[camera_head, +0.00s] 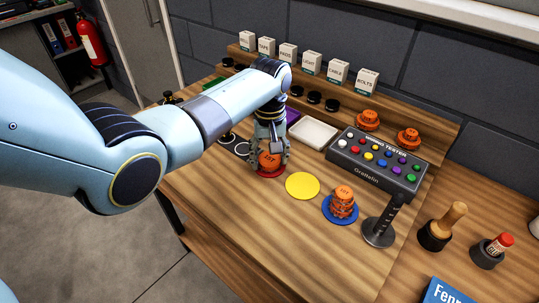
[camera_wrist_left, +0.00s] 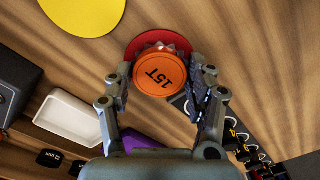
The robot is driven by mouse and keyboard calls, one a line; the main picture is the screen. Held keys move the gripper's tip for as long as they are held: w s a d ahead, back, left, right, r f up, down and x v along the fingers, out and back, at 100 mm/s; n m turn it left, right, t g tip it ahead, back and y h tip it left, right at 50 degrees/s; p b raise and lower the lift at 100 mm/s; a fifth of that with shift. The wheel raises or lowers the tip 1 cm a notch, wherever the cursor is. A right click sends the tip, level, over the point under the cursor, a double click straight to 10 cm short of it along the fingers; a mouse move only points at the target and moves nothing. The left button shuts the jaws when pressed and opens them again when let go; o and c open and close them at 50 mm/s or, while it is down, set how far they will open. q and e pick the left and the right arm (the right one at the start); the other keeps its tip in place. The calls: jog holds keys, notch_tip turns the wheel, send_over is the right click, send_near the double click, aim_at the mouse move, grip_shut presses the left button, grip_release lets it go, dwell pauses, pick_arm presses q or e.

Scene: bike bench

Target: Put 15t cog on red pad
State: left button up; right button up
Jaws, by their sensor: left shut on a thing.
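The 15t cog (camera_wrist_left: 160,72) is an orange toothed disc with "15T" on its top, and it also shows in the head view (camera_head: 268,161). It is at the red pad (camera_head: 270,172), whose rim also shows behind the cog in the left wrist view (camera_wrist_left: 139,44). My left gripper (camera_wrist_left: 161,80) points down with its fingers shut on the cog's two sides. I cannot tell whether the cog touches the pad or is just above it. My right gripper is in neither view.
A yellow pad (camera_head: 302,186) lies right of the red pad. A blue pad (camera_head: 327,213) bears a stack of orange cogs (camera_head: 343,203). A white tray (camera_head: 311,134) and a dark tester box (camera_head: 372,166) stand behind. A black stand (camera_head: 380,232) is near the front.

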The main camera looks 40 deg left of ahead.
aim_at(269, 159)
pick_arm(q)
jog(key=o, duration=0.8)
jog(key=shift+f, duration=0.15)
jog(key=shift+c, duration=0.2)
jog(key=o, duration=0.4)
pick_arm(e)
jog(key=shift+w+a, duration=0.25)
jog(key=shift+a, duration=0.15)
pick_arm(q)
notch_tip(269, 159, up, 12)
jog(key=shift+r, duration=0.2)
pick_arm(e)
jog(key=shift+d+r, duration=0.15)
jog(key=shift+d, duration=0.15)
